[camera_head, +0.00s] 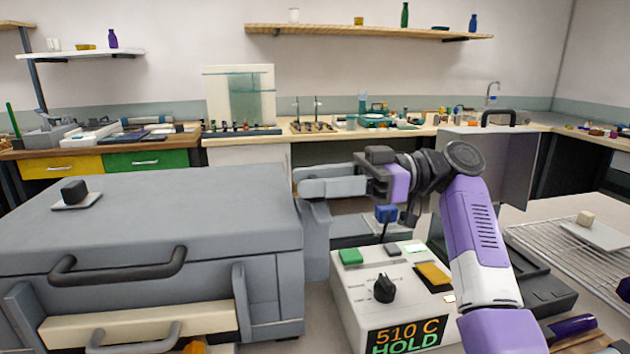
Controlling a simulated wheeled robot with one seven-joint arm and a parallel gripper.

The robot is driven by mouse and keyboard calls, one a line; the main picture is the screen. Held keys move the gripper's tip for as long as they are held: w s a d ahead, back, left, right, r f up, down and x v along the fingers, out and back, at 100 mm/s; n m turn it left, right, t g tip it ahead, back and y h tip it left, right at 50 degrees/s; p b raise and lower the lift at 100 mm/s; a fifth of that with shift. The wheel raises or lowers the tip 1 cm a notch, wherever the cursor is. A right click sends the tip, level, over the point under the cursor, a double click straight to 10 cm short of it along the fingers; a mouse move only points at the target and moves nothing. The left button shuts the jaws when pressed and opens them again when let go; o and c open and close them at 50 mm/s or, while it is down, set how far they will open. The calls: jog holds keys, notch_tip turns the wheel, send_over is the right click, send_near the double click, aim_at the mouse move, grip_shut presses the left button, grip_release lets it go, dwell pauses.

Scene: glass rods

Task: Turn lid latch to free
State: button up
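The large grey box (278,285) fills the left of the view, with a closed lid (190,205) and a dark bar handle (118,266) on its front. A small black block-like knob (74,190) sits on a pale plate at the lid's left; I cannot tell whether it is the latch. My gripper (303,182) is beside the lid's back right corner, its pale grey fingers pointing left. The fingers overlap in this view, so their opening and any contact with the box are unclear. A grey upright part (315,240) stands just below them at the box's right side.
A white control unit (350,310) with a black dial (384,289) stands right of the box, reading "510 C HOLD". A wire rack (570,250) holds a pale plate and a small block at right. Cluttered counters line the back wall. The lid top is mostly bare.

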jog(key=o, duration=0.4)
jog(key=shift+f, duration=0.1)
jog(key=v, duration=0.7)
jog(key=shift+d, duration=0.4)
